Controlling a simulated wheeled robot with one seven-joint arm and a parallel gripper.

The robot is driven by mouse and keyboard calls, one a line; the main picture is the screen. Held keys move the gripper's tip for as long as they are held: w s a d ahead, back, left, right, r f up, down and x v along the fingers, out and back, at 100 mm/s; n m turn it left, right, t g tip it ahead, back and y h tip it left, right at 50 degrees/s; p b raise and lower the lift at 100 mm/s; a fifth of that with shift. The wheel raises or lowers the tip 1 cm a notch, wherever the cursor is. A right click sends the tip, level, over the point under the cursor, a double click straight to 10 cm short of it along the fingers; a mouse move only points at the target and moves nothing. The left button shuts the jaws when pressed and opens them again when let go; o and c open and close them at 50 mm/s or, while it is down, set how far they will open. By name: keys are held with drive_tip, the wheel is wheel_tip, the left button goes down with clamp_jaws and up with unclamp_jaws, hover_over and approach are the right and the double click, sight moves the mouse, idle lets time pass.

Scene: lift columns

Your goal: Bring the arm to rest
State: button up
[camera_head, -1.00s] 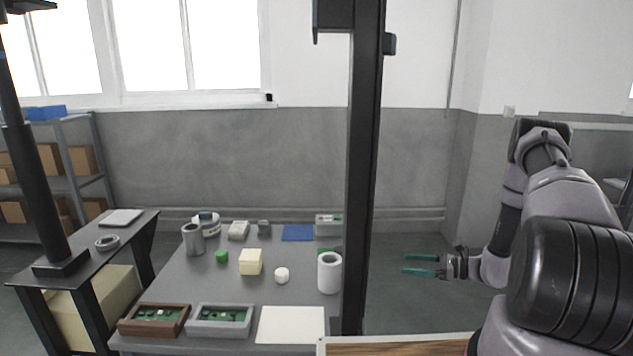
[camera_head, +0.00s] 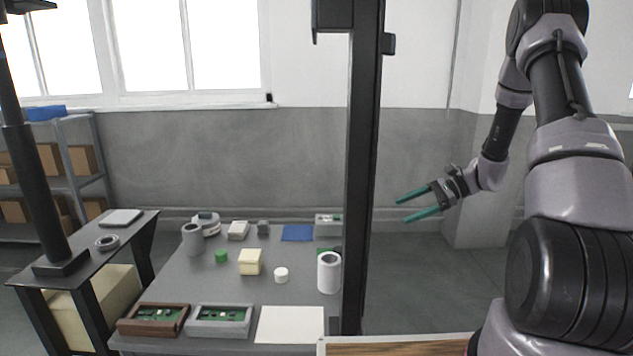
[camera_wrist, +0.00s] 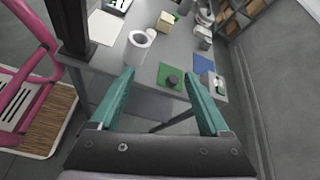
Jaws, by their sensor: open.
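My gripper (camera_head: 408,208) has two teal fingers that are spread apart with nothing between them. In the head view it is in the air to the right of the dark upright column, pointing left and a little down. My arm rises at the right of that view and bends down to the gripper. In the wrist view the gripper (camera_wrist: 165,85) is open, with the worktable visible beyond its fingers.
A dark column (camera_head: 362,180) stands between my gripper and the grey table (camera_head: 210,285). The table holds a white cylinder (camera_head: 329,275), a yellow block (camera_head: 250,264) and trays. A pink frame (camera_wrist: 38,70) stands left in the wrist view.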

drive_tip(key=s+a+r+n+t+h, duration=0.1)
drive_tip(key=s+r+n+t+h, duration=0.5)
drive_tip(key=s+r, duration=1.8)
wheel_tip(320, 180, up, 5)
drive_tip(key=n+h, duration=0.4)
drive_tip(key=shift+s+f+n, duration=0.15)
drive_tip(key=shift+s+n, duration=0.15)
drive_tip(key=shift+s, duration=0.1)
drive_tip(key=shift+a, duration=0.15)
